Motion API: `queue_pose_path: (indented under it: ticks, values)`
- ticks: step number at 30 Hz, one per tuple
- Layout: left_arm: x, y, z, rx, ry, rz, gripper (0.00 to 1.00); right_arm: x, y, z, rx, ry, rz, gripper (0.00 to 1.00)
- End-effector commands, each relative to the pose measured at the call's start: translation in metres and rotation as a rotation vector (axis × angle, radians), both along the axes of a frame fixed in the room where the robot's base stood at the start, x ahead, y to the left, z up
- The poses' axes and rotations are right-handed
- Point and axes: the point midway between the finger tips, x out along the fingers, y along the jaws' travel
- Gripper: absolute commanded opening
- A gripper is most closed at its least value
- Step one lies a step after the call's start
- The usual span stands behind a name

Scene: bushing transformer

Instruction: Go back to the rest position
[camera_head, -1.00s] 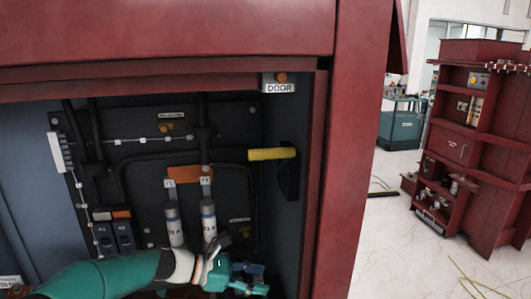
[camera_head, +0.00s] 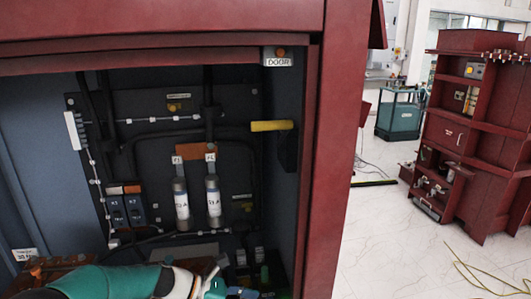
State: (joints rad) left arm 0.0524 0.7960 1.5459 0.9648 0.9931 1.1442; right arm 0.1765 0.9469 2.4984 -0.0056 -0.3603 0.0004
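My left arm, teal with a white joint, comes in from the lower left. Its gripper (camera_head: 225,290) is at the bottom edge of the view, partly cut off, and whether its fingers are apart or together cannot be told. It is below two white cylindrical fuses (camera_head: 182,204) (camera_head: 213,200), which stand upright side by side on the dark back panel (camera_head: 225,104) of the open red cabinet (camera_head: 345,130). The gripper does not touch the fuses. My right gripper is not in view.
A yellow handle (camera_head: 271,126) sticks out at the cabinet's right inner side. Blue switches (camera_head: 126,210) are left of the fuses. Another red cabinet (camera_head: 470,140) and a teal cart (camera_head: 398,116) stand at the right. Cables (camera_head: 462,258) lie on the pale floor, which is otherwise largely clear.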

Motion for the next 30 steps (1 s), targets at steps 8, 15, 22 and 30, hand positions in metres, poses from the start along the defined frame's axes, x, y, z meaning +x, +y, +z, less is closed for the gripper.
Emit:
queue_pose_path:
  ticks: [8,15,22,30]
  values:
    - [-0.071,0.015,-0.115,0.180,0.093,-0.096,0.53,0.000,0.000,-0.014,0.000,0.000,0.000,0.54]
    - [-0.199,0.054,-0.240,0.464,-0.040,-0.444,0.53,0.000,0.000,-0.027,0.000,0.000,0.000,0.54]
    - [-0.295,0.083,-0.288,0.605,-0.581,-1.005,0.53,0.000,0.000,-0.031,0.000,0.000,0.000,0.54]
    - [-0.265,0.086,-0.288,0.711,-1.061,-1.246,0.53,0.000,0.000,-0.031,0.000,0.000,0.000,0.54]
